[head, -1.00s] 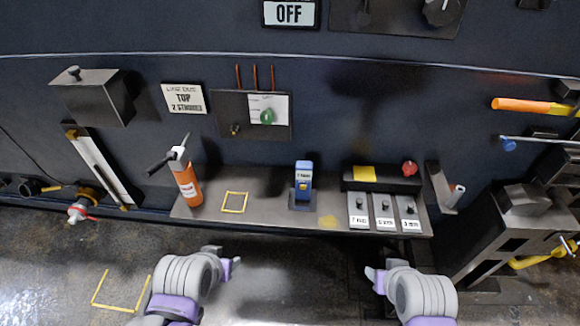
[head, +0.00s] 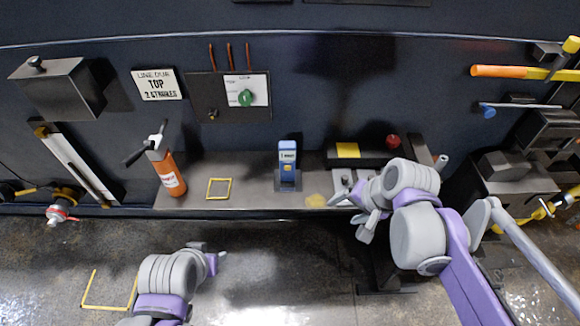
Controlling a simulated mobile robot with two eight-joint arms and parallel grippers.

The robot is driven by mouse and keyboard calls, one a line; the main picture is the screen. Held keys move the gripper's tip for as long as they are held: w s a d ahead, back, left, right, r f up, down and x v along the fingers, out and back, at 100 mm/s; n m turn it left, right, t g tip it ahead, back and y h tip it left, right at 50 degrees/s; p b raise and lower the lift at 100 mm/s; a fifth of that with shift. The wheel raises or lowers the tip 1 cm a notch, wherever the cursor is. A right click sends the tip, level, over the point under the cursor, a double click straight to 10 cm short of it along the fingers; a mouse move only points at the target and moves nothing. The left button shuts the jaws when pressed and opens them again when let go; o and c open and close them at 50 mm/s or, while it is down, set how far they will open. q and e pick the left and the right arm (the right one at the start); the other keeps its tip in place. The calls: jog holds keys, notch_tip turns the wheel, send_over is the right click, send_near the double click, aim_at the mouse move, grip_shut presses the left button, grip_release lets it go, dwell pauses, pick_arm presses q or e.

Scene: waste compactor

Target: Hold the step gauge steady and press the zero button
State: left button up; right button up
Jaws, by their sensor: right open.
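The step gauge appears to be the small blue upright device (head: 288,152) with a pale display, standing in a dark base on the grey shelf (head: 245,200). A small yellowish button (head: 287,173) shows on its front below the display. My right gripper (head: 350,215) is open and empty at the shelf's front edge, to the right of the gauge and apart from it. It and its arm cover most of the labelled blocks on the right. My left gripper (head: 220,258) is low in front of the shelf, left of the gauge, touching nothing visible; its jaw gap does not show clearly.
An orange bottle (head: 170,174) with a dark handle stands at the shelf's left, beside a yellow square outline (head: 218,189). A dark box with a yellow pad (head: 348,150) and red knob (head: 392,141) sits behind my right gripper. The shelf around the gauge's front is clear.

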jog(key=w+a+f+m+g+y+b, duration=0.1)
jog(key=w+a+m+y, duration=0.15)
jog(key=w, duration=0.25)
jog(key=w+a+f+m+g+y+b, duration=0.1)
jog(key=w+m+y+b, duration=0.1)
jog(key=w+m, duration=0.3)
jog(key=m+g+y+b, duration=0.2)
jog(key=m+y, duration=0.2)
jog(key=y, duration=0.1)
send_near(291, 172)
jog(key=shift+w+a+f+h, duration=0.1)
jog(key=shift+w+f+h, duration=0.15)
jog(key=shift+w+f, duration=0.6)
pick_arm(q)
jog(key=s+f+b, duration=0.3)
jog(key=f, duration=0.8)
jog(key=shift+s+f+g, duration=0.15)
jog(key=shift+s+g, duration=0.1)
jog(key=shift+g, duration=0.15)
pick_arm(e)
jog(key=shift+x, duration=5)
jog(key=shift+c, duration=0.2)
jog(key=c, duration=0.9)
pick_arm(q)
grip_shut()
pick_arm(e)
jog(key=shift+c, duration=0.6)
